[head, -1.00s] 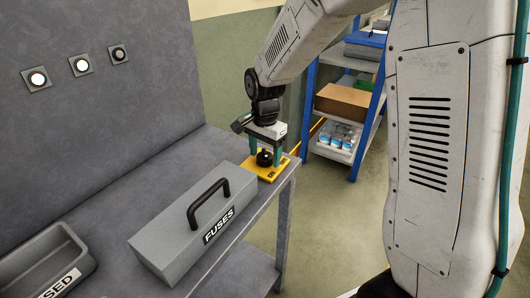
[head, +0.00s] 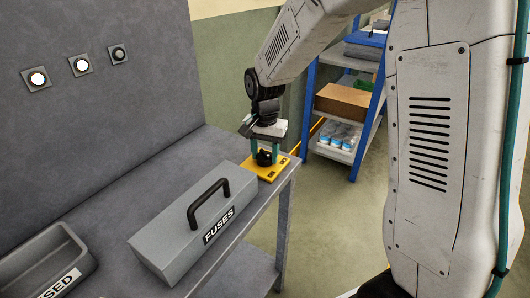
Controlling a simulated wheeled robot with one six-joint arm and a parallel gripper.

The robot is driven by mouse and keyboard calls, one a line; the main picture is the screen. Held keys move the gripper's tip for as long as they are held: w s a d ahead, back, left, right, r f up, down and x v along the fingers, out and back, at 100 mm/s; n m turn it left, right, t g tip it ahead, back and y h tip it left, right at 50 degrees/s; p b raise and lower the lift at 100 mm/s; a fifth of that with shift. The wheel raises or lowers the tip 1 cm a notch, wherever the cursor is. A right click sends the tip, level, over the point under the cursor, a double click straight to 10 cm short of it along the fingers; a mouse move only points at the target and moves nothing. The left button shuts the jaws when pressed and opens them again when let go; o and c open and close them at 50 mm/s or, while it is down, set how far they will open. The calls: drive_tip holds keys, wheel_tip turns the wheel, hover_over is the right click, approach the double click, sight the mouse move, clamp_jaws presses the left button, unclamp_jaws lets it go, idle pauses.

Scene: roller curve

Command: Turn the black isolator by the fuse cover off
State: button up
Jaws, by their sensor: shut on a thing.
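The black isolator (head: 264,158) is a small dark knob on a yellow plate (head: 269,174) at the far right end of the grey bench. My gripper (head: 265,153) points down over it, with its teal fingers shut on the knob from both sides. The fingers hide part of the knob, and its exact pointing direction is hard to tell. The grey fuse cover (head: 170,240), a box with a black handle and a FUSES label, sits on the bench just in front of the plate.
A grey tray (head: 70,235) with a partly cut-off label ending in SED stands at the lower left.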

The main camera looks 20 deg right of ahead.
sight(265, 152)
drive_tip(key=n, duration=1.4)
drive_tip(key=shift+r, duration=0.1)
idle(0.4)
drive_tip(key=o, duration=1)
wheel_tip(265, 152, up, 8)
drive_tip(key=shift+f, duration=0.1)
